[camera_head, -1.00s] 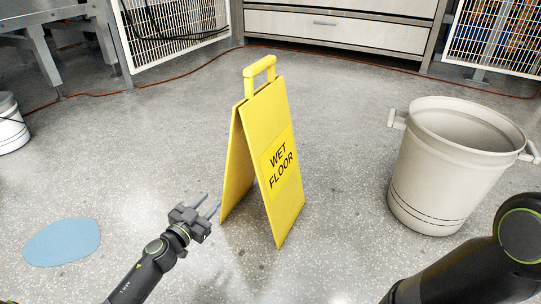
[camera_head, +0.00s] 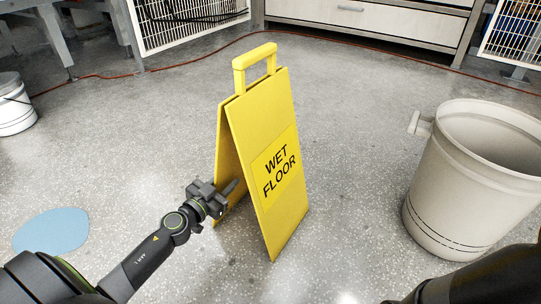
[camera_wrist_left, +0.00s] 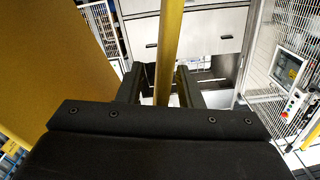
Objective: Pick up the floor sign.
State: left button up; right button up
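The yellow floor sign (camera_head: 272,190) stands upright on the floor as an A-frame, with "WET FLOOR" on its front panel and a handle loop on top. My left gripper (camera_head: 228,198) is at the lower part of its left panel. In the left wrist view, a narrow yellow strip of the sign (camera_wrist_left: 169,55) runs between the two fingers of the left gripper (camera_wrist_left: 160,85). The fingers look apart, with a gap beside the strip. The other yellow panel fills the left of that view. My right gripper is out of view.
A large beige bin (camera_head: 465,185) stands to the right of the sign. A blue round patch (camera_head: 52,231) lies on the floor at left, and a white bucket (camera_head: 14,105) stands beyond it. A red cable (camera_head: 190,68) crosses the back floor. Floor around the sign is clear.

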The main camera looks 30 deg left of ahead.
pick_arm(q)
jog(key=shift+w, duration=0.2)
jog(key=shift+s, duration=0.1)
grip_shut()
dwell(1.1)
jog(key=shift+r, duration=0.15)
